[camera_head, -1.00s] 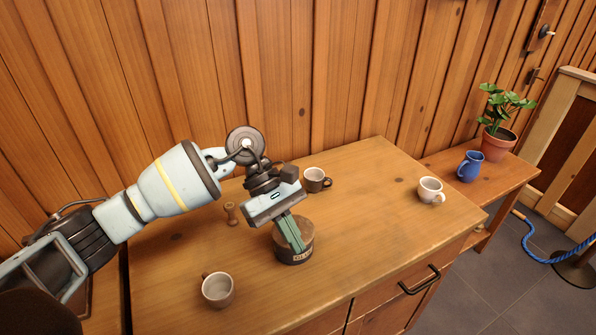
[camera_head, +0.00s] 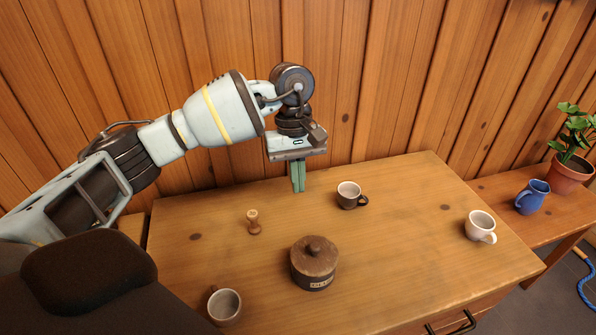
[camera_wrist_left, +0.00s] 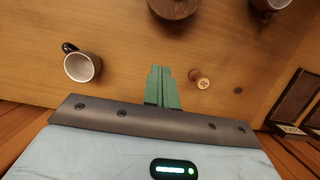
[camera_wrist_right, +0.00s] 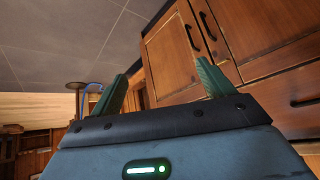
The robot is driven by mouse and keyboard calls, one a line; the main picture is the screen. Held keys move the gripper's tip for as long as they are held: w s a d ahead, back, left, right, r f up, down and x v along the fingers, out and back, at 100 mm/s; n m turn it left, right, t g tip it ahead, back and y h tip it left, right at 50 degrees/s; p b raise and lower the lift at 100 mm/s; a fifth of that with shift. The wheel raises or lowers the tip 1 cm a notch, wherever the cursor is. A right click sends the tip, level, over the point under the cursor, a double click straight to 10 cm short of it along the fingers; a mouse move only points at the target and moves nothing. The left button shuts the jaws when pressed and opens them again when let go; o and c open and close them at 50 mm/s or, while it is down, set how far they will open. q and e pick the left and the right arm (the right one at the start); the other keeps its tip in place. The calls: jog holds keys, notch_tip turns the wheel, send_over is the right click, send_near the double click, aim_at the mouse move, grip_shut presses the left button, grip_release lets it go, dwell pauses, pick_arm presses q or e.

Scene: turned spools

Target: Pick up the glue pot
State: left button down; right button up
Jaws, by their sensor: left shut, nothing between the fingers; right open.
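The glue pot (camera_head: 314,264) is a round brown wooden pot with a knobbed lid and a partly readable label, standing upright on the table. Part of it shows at the top edge of the left wrist view (camera_wrist_left: 174,8). My left gripper (camera_head: 298,190) is shut and empty, its green fingers pointing down behind the pot and apart from it, near the table's back edge. Its shut fingers also show in the left wrist view (camera_wrist_left: 161,88). My right gripper (camera_wrist_right: 158,92) is open and empty, in front of wooden cabinet doors; it is not in the head view.
A dark mug (camera_head: 350,195) stands right of the left fingers. A small wooden stamp (camera_head: 253,222) stands left of the pot. Another mug (camera_head: 224,305) is front left, a white mug (camera_head: 480,226) at right. A blue jug (camera_head: 532,196) and potted plant (camera_head: 571,165) stand on a lower side table.

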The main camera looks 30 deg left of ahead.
pick_arm(q)
jog(key=x, duration=0.6)
jog(key=shift+s+d+f+p, duration=0.1)
jog(key=shift+f+p, duration=0.05)
jog(key=shift+p, duration=0.2)
jog(key=shift+s+d+p, duration=0.75)
jog(key=shift+s+d, duration=0.55)
jog(key=shift+d, duration=0.2)
pick_arm(e)
jog(key=shift+w+d+r, duration=0.1)
jog(key=shift+w+r, duration=0.2)
jog(key=shift+r, duration=0.35)
jog(key=shift+w+d+r, duration=0.1)
jog(key=shift+w+r, duration=0.2)
jog(key=shift+r, duration=0.3)
